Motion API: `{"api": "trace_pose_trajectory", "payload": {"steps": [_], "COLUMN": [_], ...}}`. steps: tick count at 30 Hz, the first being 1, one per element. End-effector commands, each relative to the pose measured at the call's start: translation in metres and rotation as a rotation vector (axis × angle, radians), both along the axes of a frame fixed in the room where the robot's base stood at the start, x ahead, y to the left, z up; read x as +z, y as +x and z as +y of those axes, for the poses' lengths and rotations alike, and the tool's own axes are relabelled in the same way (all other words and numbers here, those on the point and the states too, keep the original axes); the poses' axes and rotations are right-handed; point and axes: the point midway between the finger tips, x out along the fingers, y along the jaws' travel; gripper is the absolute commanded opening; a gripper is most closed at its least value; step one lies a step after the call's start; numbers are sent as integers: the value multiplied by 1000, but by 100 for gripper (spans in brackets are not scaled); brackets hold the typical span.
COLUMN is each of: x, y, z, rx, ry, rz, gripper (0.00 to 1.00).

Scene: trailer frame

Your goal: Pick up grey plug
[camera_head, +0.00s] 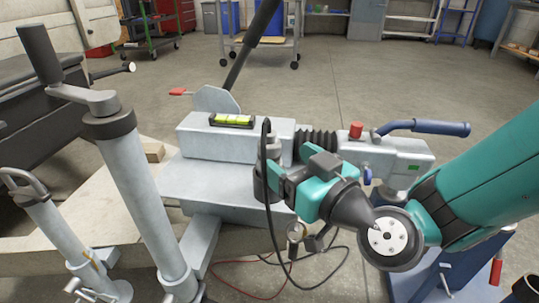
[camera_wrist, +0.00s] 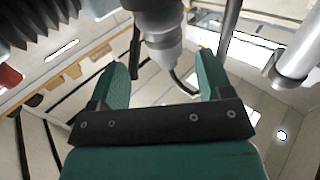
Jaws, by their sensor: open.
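The grey plug (camera_head: 271,149) appears as a short upright grey cylinder in a dark round fitting on the side of the trailer drawbar, with a black cable at its top. My gripper (camera_head: 278,184) is close to it in the head view and partly hides it. In the wrist view the grey plug (camera_wrist: 164,46) is at the top middle, just beyond and between my two teal fingers (camera_wrist: 165,75). The fingers are spread apart with a gap between them. I cannot tell whether either finger touches the plug.
The drawbar block (camera_head: 225,140) carries a level, with a black bellows (camera_head: 316,146) and a coupling head with blue handle (camera_head: 425,128) to its right. A jockey-wheel post (camera_head: 140,190) stands left. Black and red cables hang below the plug.

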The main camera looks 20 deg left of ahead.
Motion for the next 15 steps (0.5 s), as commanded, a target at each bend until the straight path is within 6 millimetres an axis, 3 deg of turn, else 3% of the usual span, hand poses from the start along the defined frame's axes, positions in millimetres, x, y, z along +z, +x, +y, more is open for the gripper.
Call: {"api": "trace_pose_trajectory", "payload": {"steps": [5, 15], "x": [2, 5], "y": [4, 20], "z": [8, 46], "rx": [1, 2], "ry": [0, 0], "rz": [0, 0], "gripper": [73, 73]}}
